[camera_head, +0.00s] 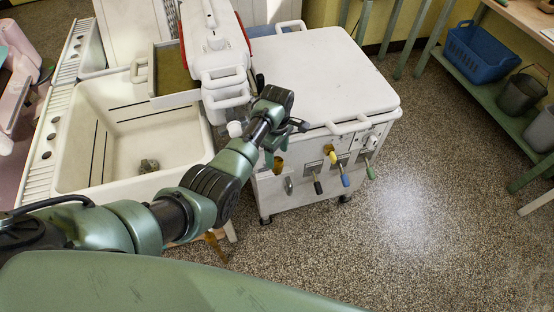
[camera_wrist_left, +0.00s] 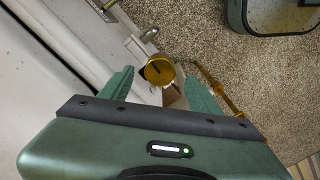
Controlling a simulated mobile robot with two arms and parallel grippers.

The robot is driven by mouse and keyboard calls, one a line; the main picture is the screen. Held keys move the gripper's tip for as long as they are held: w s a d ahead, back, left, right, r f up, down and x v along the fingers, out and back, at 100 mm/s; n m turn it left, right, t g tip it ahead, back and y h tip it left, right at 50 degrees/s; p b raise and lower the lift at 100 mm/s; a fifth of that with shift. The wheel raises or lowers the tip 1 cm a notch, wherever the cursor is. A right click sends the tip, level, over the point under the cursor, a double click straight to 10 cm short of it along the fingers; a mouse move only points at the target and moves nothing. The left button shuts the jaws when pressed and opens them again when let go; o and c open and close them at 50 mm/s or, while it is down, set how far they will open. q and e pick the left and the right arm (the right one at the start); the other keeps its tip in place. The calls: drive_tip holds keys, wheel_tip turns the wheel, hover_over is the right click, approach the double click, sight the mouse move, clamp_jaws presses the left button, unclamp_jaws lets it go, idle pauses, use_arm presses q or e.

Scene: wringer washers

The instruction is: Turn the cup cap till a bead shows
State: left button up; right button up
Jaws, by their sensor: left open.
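The brass cup cap (camera_wrist_left: 158,70) is round, with a dark slot or mark on its face. In the left wrist view it lies between the two green fingers of my left gripper (camera_wrist_left: 160,76), with a gap on each side. In the head view a brass cup (camera_head: 279,165) shows on the near side of the white washer (camera_head: 325,75), just below my left gripper (camera_head: 284,132). The gripper is open and empty. I see no bead on the cap. My right gripper is out of view.
Levers with dark, blue and green grips (camera_head: 345,180) stick out right of the cup. A white sink (camera_head: 130,125) stands to the left. A shelf with a blue crate (camera_head: 480,52) is at the right. Speckled floor (camera_head: 410,215) is clear in front.

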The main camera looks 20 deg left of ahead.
sight(277, 161)
use_arm(q)
drive_tip(key=shift+f, duration=1.9)
clamp_jaws()
drive_tip(key=shift+r+m, duration=0.1)
drive_tip(key=shift+m, duration=0.2)
